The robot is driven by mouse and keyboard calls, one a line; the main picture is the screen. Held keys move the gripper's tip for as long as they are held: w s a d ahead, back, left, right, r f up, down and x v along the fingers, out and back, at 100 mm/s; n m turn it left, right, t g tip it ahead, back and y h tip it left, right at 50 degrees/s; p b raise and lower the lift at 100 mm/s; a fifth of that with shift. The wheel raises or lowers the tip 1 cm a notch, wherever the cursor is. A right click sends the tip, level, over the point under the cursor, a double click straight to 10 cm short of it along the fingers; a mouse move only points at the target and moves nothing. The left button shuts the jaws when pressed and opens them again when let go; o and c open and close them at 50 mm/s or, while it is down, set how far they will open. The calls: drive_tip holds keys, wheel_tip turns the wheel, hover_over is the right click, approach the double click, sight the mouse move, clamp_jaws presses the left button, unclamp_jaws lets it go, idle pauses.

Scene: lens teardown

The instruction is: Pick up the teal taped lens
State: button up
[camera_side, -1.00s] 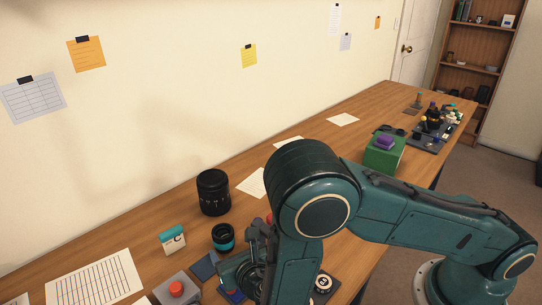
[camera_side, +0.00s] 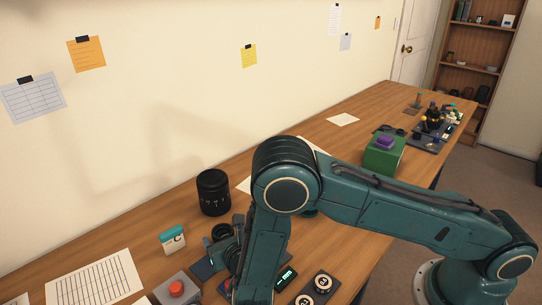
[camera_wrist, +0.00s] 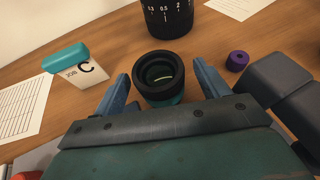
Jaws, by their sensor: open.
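The teal taped lens, a short black barrel with a teal band, stands upright on the table in the wrist view (camera_wrist: 159,76). Its front glass faces up and the teal shows low on its side. My gripper (camera_wrist: 160,73) is open, with one blue finger to the left of the lens and one to the right. Gaps show between the fingers and the barrel. In the side view my gripper (camera_side: 224,243) is at the lens (camera_side: 222,230), which it partly hides.
A tall black lens (camera_side: 213,192) stands just behind. A teal-topped card marked C (camera_side: 172,240) stands to the left. A red button box (camera_side: 177,290) is at the front left. A small purple cylinder (camera_wrist: 237,61) lies to the right in the wrist view.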

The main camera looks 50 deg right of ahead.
sight(221, 231)
drive_tip(key=shift+x, duration=1.6)
drive_tip(key=c, duration=1.1)
drive_tip(key=shift+r, duration=0.2)
drive_tip(key=shift+c, duration=0.2)
wheel_tip(221, 231, up, 20)
drive_tip(key=shift+f, duration=0.15)
